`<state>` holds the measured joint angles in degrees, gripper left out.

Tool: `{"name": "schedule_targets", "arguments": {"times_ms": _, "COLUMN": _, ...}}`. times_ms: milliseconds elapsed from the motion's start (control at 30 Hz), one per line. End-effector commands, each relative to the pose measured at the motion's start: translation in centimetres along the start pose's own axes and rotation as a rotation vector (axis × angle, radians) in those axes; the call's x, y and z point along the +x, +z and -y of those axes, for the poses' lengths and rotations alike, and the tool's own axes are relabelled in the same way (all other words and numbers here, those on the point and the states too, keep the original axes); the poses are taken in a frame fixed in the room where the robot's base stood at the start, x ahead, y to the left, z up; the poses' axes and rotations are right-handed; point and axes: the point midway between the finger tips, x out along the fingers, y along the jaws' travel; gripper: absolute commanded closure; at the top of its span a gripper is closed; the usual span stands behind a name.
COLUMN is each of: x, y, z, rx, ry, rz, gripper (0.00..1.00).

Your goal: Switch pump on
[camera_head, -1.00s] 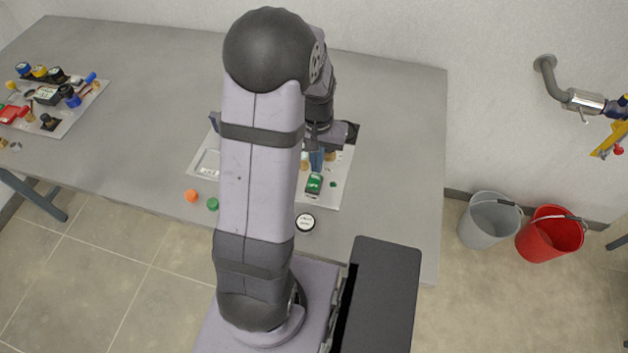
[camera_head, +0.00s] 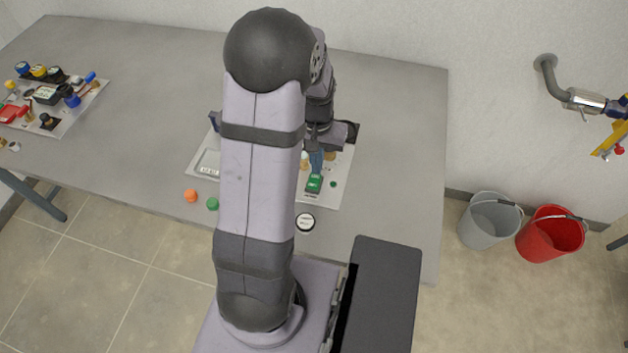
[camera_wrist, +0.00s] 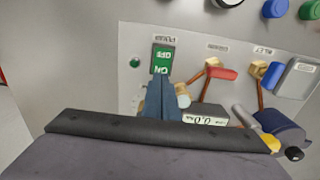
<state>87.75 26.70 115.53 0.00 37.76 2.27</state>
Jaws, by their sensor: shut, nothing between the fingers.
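The pump switch (camera_wrist: 163,59) is a green rocker on the light panel, under a label reading PUMP, with OFF and ON lettering upside down in the wrist view. It also shows in the head view (camera_head: 314,184). My gripper (camera_wrist: 163,85) is shut and empty, its blue fingertips at the ON end of the rocker. They look touching or very close; contact is hard to tell. The fingers also show in the head view (camera_head: 316,163). A small green indicator (camera_wrist: 135,62) sits beside the switch; whether it is lit is unclear.
A red lever valve (camera_wrist: 221,72) and a blue lever valve (camera_wrist: 272,75) stand right of the switch in the wrist view. A display reading 0.0 (camera_wrist: 205,120) is close to my fingers. Loose orange (camera_head: 191,196) and green (camera_head: 212,204) caps lie on the table.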

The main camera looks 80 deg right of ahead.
Motion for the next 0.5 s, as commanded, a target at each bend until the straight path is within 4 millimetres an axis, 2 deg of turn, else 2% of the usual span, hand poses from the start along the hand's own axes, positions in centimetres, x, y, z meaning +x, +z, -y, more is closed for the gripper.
{"name": "schedule_targets", "arguments": {"times_ms": 500, "x": 0.77, "y": 0.02, "z": 0.00, "rx": 0.000, "ry": 0.000, "rz": 0.001, "gripper": 1.00}}
